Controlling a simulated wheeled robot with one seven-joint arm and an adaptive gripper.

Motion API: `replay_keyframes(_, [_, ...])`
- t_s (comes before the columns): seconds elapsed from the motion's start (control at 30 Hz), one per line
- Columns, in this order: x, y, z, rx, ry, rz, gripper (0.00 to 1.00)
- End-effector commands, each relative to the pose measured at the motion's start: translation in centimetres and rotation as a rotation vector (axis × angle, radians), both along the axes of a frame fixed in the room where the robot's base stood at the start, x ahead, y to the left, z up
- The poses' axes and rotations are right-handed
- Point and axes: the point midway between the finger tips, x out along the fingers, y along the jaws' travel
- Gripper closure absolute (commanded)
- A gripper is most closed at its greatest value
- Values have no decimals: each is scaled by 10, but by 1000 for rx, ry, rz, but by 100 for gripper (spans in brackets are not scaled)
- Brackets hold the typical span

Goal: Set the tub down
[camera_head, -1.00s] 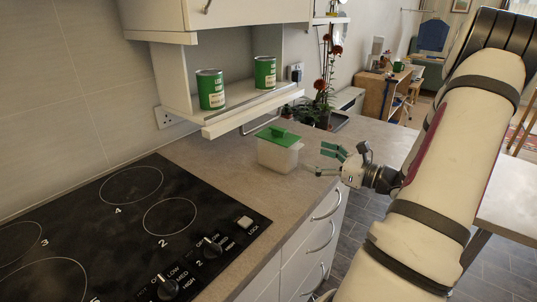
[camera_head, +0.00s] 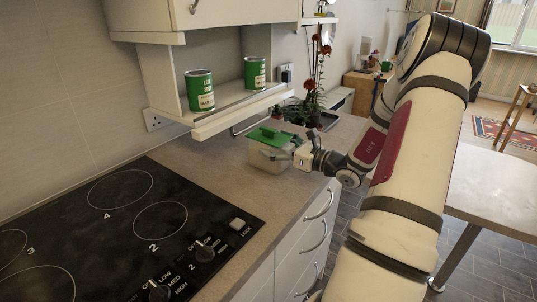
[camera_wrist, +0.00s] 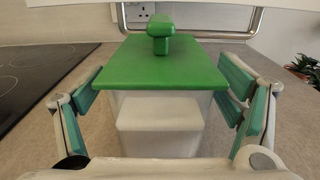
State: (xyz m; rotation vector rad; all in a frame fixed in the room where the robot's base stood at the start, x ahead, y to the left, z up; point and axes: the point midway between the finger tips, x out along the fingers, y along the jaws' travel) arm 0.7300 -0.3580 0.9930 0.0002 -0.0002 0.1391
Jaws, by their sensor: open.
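The tub (camera_head: 266,157) is a clear box with a green lid (camera_head: 271,136) and a knob on top. It stands upright on the grey counter (camera_head: 212,172), right of the hob. In the wrist view the tub (camera_wrist: 160,128) is straight ahead, with something white showing through its wall. My gripper (camera_wrist: 164,108) is open, with one green-padded finger on each side of the tub. Gaps show between the pads and the tub walls. In the head view my gripper (camera_head: 284,155) is at the tub's right side and hides part of it.
A black hob (camera_head: 120,220) fills the counter's left. Two green cans (camera_head: 199,91) (camera_head: 254,73) stand on a low shelf (camera_head: 236,107) above and behind the tub. Potted plants (camera_head: 302,109) stand at the counter's far end. A rail (camera_wrist: 262,22) runs behind the tub.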

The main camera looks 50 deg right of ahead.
Motion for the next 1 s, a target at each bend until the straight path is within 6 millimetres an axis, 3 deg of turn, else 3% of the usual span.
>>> replay_keyframes(0.13, [19, 3, -1, 0, 0, 1, 14])
replay_keyframes(0.37, [21, 3, 0, 0, 1, -1, 14])
replay_keyframes(0.6, [21, 3, 0, 0, 1, 0, 64])
replay_keyframes(1.0, [21, 3, 0, -1, 0, 0, 71])
